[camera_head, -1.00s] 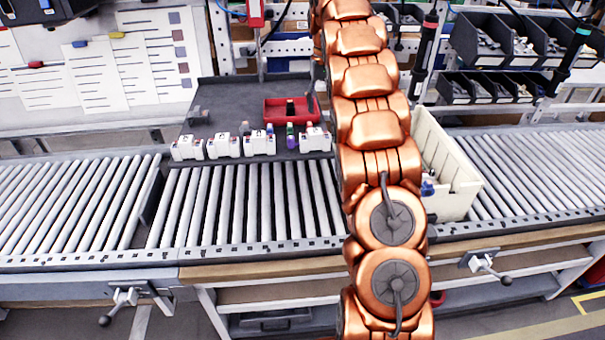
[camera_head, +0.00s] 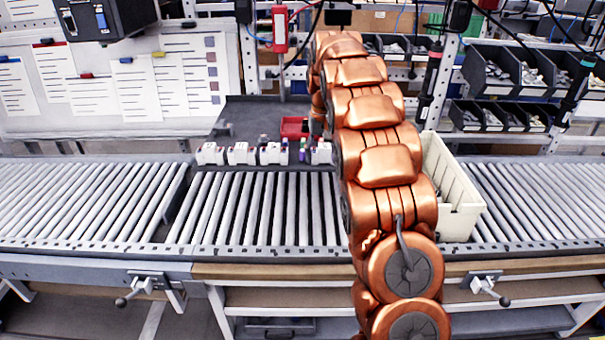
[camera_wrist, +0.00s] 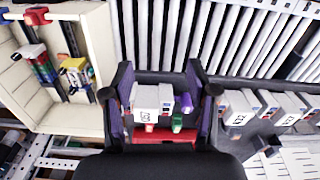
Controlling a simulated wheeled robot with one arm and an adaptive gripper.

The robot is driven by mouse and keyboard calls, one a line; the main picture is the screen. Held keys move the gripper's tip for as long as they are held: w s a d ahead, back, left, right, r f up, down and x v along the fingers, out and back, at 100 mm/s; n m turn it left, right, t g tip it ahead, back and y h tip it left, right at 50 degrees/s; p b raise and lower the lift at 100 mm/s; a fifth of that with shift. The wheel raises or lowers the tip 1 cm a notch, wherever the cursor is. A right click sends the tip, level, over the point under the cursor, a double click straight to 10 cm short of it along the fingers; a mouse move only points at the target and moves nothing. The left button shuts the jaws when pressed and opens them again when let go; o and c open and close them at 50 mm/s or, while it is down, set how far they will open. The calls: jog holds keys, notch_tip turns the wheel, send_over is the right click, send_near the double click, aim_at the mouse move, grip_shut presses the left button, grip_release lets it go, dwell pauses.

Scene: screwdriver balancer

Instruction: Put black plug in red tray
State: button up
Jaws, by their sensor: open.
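The red tray (camera_head: 291,128) stands on the dark surface behind the rollers, partly hidden by my arm. A small dark upright piece (camera_head: 305,125) shows at the tray; I cannot tell whether it is the black plug. I see nothing held. In the head view my gripper is hidden behind my arm.
A row of white blocks (camera_head: 240,154) stands along the rear edge of the rollers (camera_head: 255,210). A cream crate (camera_head: 455,190) stands right of my arm; the wrist view shows coloured connectors in this crate (camera_wrist: 80,118). Dark bins (camera_head: 490,117) are at the back right.

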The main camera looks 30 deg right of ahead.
jog(key=a+f+n, duration=0.1)
jog(key=a+f, duration=0.2)
jog(key=a, duration=0.3)
jog(key=shift+a+f, duration=0.25)
jog(key=shift+f, duration=0.1)
jog(key=shift+s, duration=0.1)
jog(key=s+a+r+n, duration=0.1)
jog(key=s+a+r, duration=0.25)
jog(key=s, duration=0.55)
jog(key=s+a+r, duration=0.2)
jog(key=s+a, duration=0.3)
jog(key=s, duration=0.4)
jog(key=s+a+f+n+g, duration=0.1)
jog(key=s+a+f, duration=0.1)
jog(key=s, duration=1)
jog(key=s+a+f, duration=0.2)
jog(key=s+a, duration=0.1)
jog(key=s, duration=1)
jog(key=shift+f+n+g, duration=0.25)
jog(key=shift+n+g, duration=0.15)
jog(key=shift+d, duration=0.1)
